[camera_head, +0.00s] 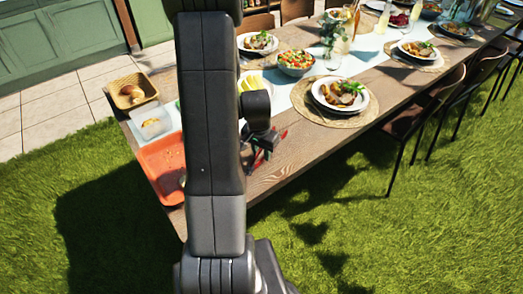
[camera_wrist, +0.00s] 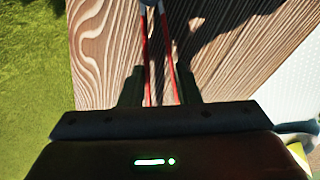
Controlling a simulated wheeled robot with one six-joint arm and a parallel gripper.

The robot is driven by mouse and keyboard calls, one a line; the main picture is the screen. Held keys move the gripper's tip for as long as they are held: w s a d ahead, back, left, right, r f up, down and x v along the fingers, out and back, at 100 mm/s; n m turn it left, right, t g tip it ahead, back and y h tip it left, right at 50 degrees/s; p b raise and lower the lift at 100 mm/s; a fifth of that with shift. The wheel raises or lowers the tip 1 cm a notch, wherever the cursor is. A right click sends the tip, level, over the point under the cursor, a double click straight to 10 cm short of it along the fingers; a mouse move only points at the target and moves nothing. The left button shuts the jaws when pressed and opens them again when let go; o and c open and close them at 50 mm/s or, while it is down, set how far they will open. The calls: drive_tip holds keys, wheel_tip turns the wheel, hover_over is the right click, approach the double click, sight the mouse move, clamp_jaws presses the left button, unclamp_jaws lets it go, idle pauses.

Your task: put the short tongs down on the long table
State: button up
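The short tongs (camera_wrist: 170,60) have two thin red arms and a grey end at the top of the wrist view. My gripper (camera_wrist: 158,88) has one dark finger on each side of the red arms and appears shut on them. In the head view, my gripper (camera_head: 262,150) is over the near end of the long wooden table (camera_head: 300,150), with bits of red beside it. My arm hides part of this spot. Bare wood grain lies below the tongs in the wrist view. I cannot tell the gap between tongs and wood.
An orange tray (camera_head: 160,165), a clear container (camera_head: 151,122) and a bread basket (camera_head: 132,92) are left of my arm. A plate of food on a round mat (camera_head: 318,110) is to the right. Chairs (camera_head: 415,115) line the right side. Bare wood lies along the near edge.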

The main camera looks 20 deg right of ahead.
drive_tip(key=shift+f, duration=0.35)
drive_tip(key=o, duration=0.6)
drive_tip(key=shift+r, duration=0.1)
drive_tip(key=r, duration=0.9)
drive_tip(key=s+a+r, duration=0.1)
drive_tip(key=r, duration=0.3)
drive_tip(key=shift+a+r, duration=0.1)
drive_tip(key=shift+r, duration=0.2)
